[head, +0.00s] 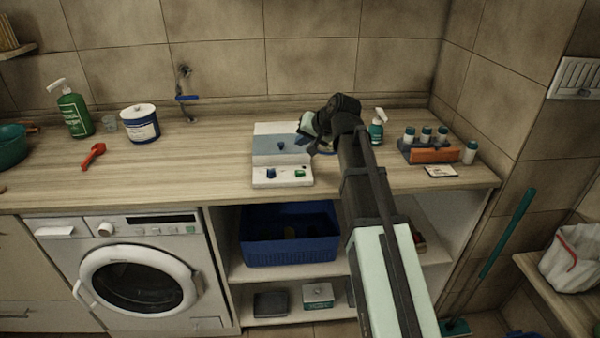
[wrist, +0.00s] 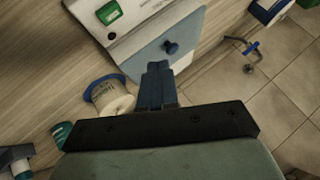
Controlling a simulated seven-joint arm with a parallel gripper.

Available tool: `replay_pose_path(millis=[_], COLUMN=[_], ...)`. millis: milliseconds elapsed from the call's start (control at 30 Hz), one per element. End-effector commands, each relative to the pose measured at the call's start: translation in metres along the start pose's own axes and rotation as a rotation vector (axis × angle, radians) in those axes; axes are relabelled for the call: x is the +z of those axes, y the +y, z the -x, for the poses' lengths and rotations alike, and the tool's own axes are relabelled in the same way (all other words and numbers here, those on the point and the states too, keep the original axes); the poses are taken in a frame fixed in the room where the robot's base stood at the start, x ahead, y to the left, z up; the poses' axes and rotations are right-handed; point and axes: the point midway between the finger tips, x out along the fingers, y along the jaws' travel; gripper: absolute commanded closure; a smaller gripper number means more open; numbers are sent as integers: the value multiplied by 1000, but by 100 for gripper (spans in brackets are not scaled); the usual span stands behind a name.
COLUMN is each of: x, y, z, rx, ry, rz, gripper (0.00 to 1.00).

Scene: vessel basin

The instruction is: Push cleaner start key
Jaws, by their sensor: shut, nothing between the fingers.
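The cleaner (head: 262,160) is a white box with a grey-blue sloped lid on the counter. Its front strip carries a green key (head: 300,173) and a dark blue key (head: 271,174). Which is the start key is not readable. A blue knob (head: 281,146) stands on the lid; it also shows in the wrist view (wrist: 171,47). The green key is at the wrist view's top (wrist: 108,13). My gripper (wrist: 156,68) is shut and empty, with its fingertips by the lid's edge, apart from both keys. Whether it touches the lid cannot be told.
A white tub with a blue rim (wrist: 110,97) is close beside my fingers. A red scoop (head: 93,155) and a white-blue tub (head: 140,124) are left. The front counter is clear.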

Motion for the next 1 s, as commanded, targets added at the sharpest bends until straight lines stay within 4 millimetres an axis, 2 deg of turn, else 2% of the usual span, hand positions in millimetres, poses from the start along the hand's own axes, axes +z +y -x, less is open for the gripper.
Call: replay_pose_path(millis=[600,1000], x=[34,39], y=[34,39], z=[-46,-53], rx=[1,0], ry=[-1,0], rz=[0,1], gripper=[100,100])
